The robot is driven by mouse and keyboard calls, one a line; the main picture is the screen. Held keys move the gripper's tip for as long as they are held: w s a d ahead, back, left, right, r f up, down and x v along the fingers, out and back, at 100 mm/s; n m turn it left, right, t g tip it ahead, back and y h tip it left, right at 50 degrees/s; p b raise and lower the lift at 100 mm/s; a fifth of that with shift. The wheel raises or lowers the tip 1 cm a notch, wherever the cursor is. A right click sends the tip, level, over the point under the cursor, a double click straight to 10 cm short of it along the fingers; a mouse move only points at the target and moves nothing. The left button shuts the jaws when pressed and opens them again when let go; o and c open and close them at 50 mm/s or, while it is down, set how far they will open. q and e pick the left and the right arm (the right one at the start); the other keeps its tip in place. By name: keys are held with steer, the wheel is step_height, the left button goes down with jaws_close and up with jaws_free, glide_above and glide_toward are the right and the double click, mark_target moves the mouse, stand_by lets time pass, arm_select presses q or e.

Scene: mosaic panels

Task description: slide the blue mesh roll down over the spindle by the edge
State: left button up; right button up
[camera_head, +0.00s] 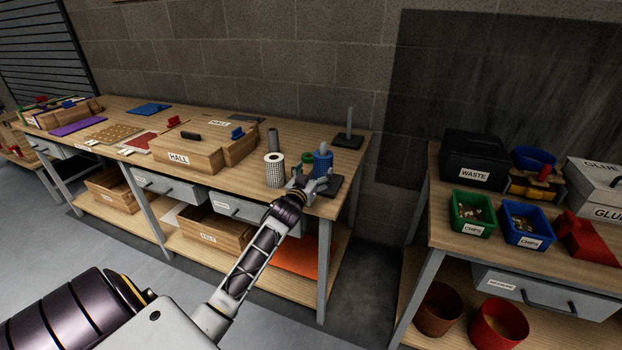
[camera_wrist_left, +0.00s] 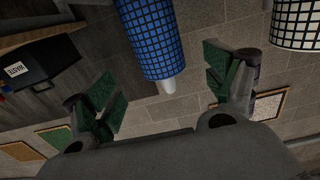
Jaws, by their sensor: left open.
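The blue mesh roll (camera_head: 322,163) stands upright at the right end of the long bench, over a dark square base (camera_head: 334,187) near the edge. A pale grey tip pokes out of its top; I cannot tell whether this is the spindle or the roll's core. My left gripper (camera_head: 317,184) is at the roll's near side and hides its lower part. In the left wrist view the blue mesh roll (camera_wrist_left: 150,35) shows between the spread green-padded fingers of the left gripper (camera_wrist_left: 163,82), with no pad visibly touching it. My right gripper is out of view.
A white mesh roll (camera_head: 274,172) stands left of the gripper, with a green roll (camera_head: 307,158) and a grey cylinder (camera_head: 272,139) nearby. Another bare spindle (camera_head: 349,124) stands at the back corner. A gap separates this bench from the right one with the waste box (camera_head: 474,160).

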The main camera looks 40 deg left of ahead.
arm_select(q)
steer(key=shift+v, duration=1.5)
